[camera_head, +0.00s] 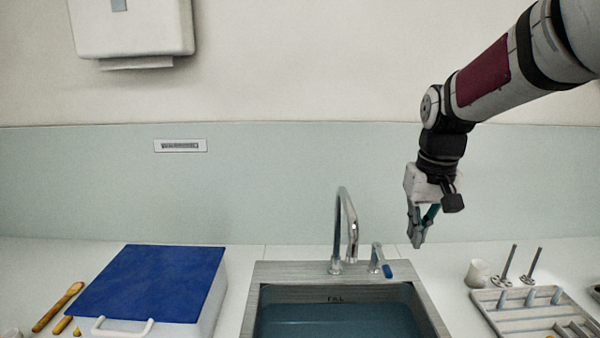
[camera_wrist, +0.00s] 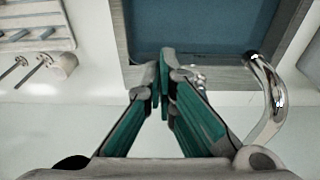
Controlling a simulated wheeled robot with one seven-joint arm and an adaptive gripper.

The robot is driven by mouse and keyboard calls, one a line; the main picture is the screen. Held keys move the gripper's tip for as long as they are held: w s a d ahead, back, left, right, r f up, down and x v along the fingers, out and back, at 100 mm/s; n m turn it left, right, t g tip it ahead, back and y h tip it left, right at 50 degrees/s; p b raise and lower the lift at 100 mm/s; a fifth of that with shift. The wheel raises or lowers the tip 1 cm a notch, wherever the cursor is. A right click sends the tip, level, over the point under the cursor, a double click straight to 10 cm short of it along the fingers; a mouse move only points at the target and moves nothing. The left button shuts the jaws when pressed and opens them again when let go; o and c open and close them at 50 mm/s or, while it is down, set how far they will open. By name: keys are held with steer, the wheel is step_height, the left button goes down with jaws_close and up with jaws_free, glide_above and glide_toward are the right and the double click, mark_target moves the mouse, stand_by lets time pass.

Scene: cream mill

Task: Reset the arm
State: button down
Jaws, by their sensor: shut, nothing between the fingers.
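My gripper (camera_head: 418,243) hangs from my arm at the right of the head view, pointing down. It is above the counter, to the right of the faucet (camera_head: 345,225) and its blue-tipped lever (camera_head: 387,271). In the wrist view my gripper (camera_wrist: 164,60) shows its green-sided fingers with the tips together and nothing between them. The faucet also shows in the wrist view (camera_wrist: 272,105), to the right of the fingers.
The sink (camera_head: 433,310) holds bluish water. A blue-lidded box (camera_head: 150,280) and wooden utensils (camera_head: 58,306) are at left. A grey rack (camera_head: 510,320), a white cup (camera_head: 477,273) and two upright metal stems (camera_head: 510,262) are at right. A wall dispenser (camera_head: 132,28) hangs upper left.

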steer(key=s+a+r+t, duration=0.1)
steer(key=s, duration=1.1)
steer(key=s+a+r+t, duration=0.1)
steer(key=s+a+t, duration=0.1)
steer(key=s, duration=1.1)
steer(key=shift+a, duration=0.15)
